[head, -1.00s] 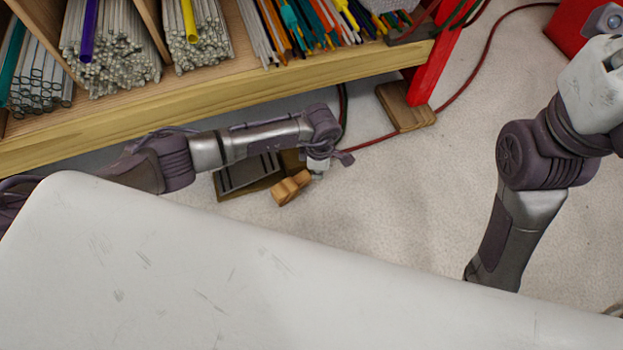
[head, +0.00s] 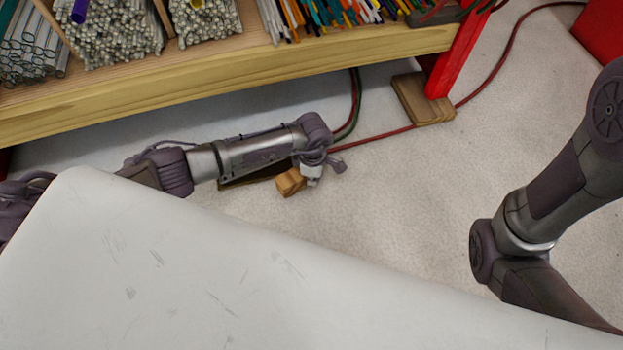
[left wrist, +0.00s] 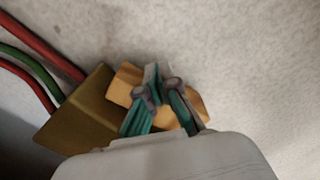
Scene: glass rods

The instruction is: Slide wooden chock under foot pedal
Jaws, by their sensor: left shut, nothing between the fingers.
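The wooden chock (head: 290,182), a small orange-brown block, is on the floor beside my left gripper (head: 314,178). The foot pedal (head: 240,182) is mostly hidden behind my left forearm; only a dark edge shows in the head view. In the left wrist view the pedal is a brass-brown plate (left wrist: 82,117), with the chock (left wrist: 125,82) right against or overlapping its edge. I cannot tell whether the chock is under it. My left gripper (left wrist: 158,88) is shut and empty, its teal-padded fingers in front of the chock and hiding its middle. My right gripper is out of view.
A wooden shelf (head: 230,72) full of glass rods overhangs the area behind my left arm. Red and green hoses (head: 355,105) run behind the gripper. A red post (head: 452,70) stands on a wooden block (head: 415,98). The floor to the right of the chock is clear.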

